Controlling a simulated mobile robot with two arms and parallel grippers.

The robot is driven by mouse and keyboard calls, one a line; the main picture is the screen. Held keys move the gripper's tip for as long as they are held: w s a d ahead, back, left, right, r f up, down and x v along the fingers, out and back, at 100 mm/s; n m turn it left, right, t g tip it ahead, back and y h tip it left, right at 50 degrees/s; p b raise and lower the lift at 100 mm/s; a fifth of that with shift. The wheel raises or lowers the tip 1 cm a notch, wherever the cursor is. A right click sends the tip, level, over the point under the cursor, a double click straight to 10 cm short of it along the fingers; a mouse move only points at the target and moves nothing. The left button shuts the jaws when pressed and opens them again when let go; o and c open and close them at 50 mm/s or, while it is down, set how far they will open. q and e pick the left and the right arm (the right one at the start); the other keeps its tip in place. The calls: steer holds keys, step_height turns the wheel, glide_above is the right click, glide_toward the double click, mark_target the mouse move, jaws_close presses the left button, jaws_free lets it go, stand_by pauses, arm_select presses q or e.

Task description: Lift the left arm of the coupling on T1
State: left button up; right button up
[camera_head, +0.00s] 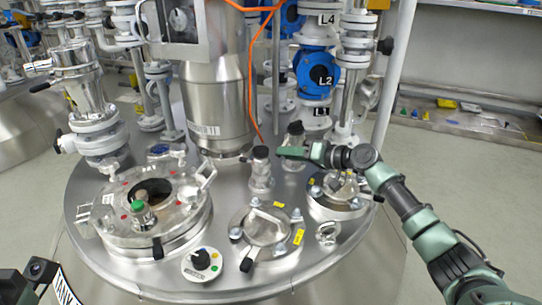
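The steel tank top (240,270) fills the middle of the head view. Two short upright steel fittings with black caps stand on it, a nearer one (260,172) and a farther one (296,133); either could be the coupling, and I cannot make out a T1 label or its side arms. My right gripper (284,152) reaches in from the right, its green finger pointing left between the two caps. I see it edge-on, so contact and finger opening are unclear. Only a dark part of my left arm shows at the lower left corner; its fingers are out of view.
A round hatch (160,205) with a green knob stands at left. A smaller lidded port (262,228), a round switch box (202,263) and another port (338,190) are in front. Blue valves (316,72), pipes, a steel column (215,90) and an orange cable crowd the back.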

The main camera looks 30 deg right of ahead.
steer(key=b+x, duration=0.2)
steer(key=x, duration=0.4)
steer(key=shift+w+a, duration=0.1)
steer(key=shift+w, duration=0.15)
jaws_close()
